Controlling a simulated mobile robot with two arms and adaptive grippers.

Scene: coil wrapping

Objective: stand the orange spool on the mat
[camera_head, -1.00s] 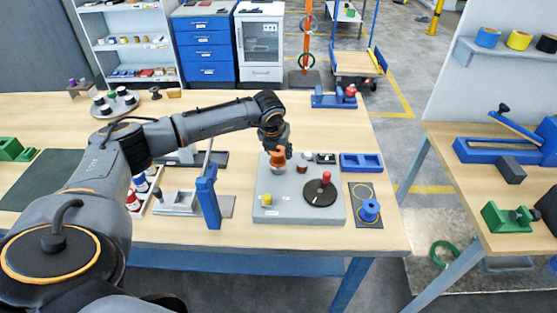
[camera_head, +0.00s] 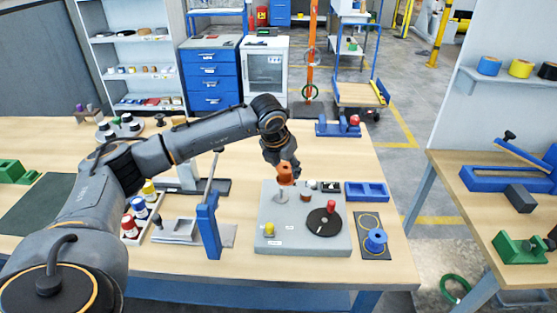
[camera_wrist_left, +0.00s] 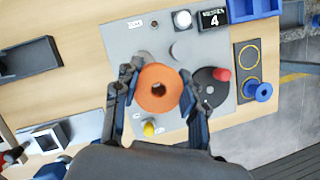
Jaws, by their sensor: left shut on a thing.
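The orange spool (camera_head: 285,173) is held in my left gripper (camera_head: 286,166), above the grey machine panel (camera_head: 300,242). In the left wrist view the spool (camera_wrist_left: 157,88) shows its round end and centre hole, between the two fingers of the gripper (camera_wrist_left: 158,92). A pale grey round post (camera_head: 281,196) on the panel is just below it. The dark mat (camera_head: 367,219) with yellow rings lies right of the panel. A blue spool (camera_head: 376,240) stands on the mat's nearer part; the farther ring is clear. My right gripper is not in view.
The panel carries a black disc (camera_head: 322,224) with a red knob (camera_head: 331,206) and a yellow button (camera_head: 269,229). A blue tray (camera_head: 367,191) sits behind the mat. A blue upright (camera_head: 208,225) stands left of the panel. The table's right edge is close to the mat.

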